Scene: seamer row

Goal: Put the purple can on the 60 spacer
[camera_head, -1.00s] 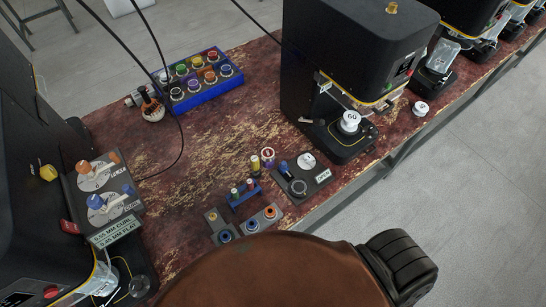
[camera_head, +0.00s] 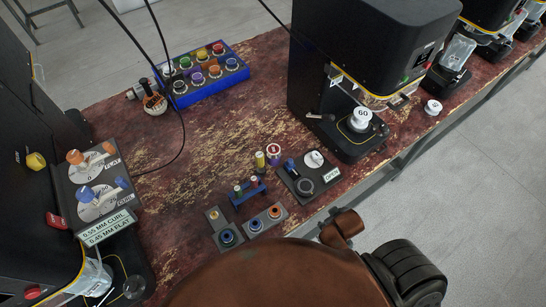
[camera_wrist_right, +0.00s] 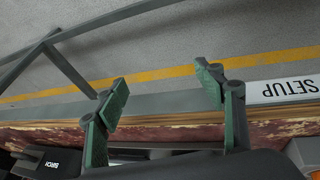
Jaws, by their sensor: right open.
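A blue rack (camera_head: 216,89) at the back left holds several coloured cans in two rows. One with a purple top (camera_head: 197,79) sits in its front row. The white 60 spacer (camera_head: 362,115), marked "60", sits on the base of the black seamer at the right, under its head. Nothing shows on top of the spacer. My right gripper (camera_wrist_right: 163,88) is open and empty in the right wrist view, with the floor and the bench edge behind it. My left gripper is not in view.
A small cylinder with a purplish-red rim (camera_head: 273,152) stands on the bench beside a yellow one (camera_head: 260,160). A dark plate with a white dial (camera_head: 314,159) and small gauge blocks (camera_head: 262,220) are nearby. Another white disc (camera_head: 433,107) lies right of the seamer.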

